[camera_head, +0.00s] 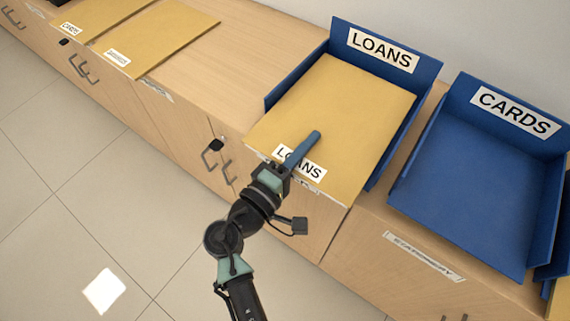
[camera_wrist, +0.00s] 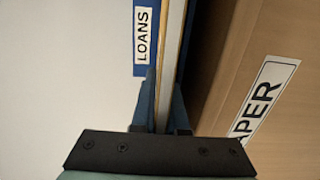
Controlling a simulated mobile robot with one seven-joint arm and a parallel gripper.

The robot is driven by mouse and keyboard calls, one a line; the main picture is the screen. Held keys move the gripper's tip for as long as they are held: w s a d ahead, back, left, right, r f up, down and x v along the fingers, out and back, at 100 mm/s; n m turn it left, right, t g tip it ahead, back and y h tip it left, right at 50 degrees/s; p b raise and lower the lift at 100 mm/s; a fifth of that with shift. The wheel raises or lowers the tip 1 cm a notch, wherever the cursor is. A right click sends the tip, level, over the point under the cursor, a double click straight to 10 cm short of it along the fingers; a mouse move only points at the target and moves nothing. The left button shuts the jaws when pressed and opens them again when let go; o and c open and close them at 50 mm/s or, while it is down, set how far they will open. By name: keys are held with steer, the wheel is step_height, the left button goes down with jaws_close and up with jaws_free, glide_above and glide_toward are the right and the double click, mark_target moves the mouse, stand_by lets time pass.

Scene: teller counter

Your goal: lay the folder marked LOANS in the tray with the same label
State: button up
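The tan LOANS folder (camera_head: 345,110) lies roughly flat over the blue LOANS tray (camera_head: 427,70), between its side walls. Its front edge, with the partly covered white label, sticks out towards me. My gripper (camera_head: 312,137) is shut on this front edge, with one blue finger across the top over the label. In the wrist view the folder (camera_wrist: 172,50) shows edge-on between the fingers (camera_wrist: 165,85), and the tray's LOANS label (camera_wrist: 143,35) is beyond. The folder hides the tray floor; I cannot tell whether it rests on it.
The empty blue CARDS tray (camera_head: 470,185) stands to the right. Two other tan folders (camera_head: 160,38) lie at the counter's far left, one marked CARDS (camera_head: 85,20). Bare wooden counter (camera_head: 235,65) lies between them and the LOANS tray. Drawer handles (camera_head: 222,165) stick out from the front.

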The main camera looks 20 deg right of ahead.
steer(key=v, duration=1.3)
steer(key=shift+p, duration=0.35)
steer(key=shift+s+f, duration=0.1)
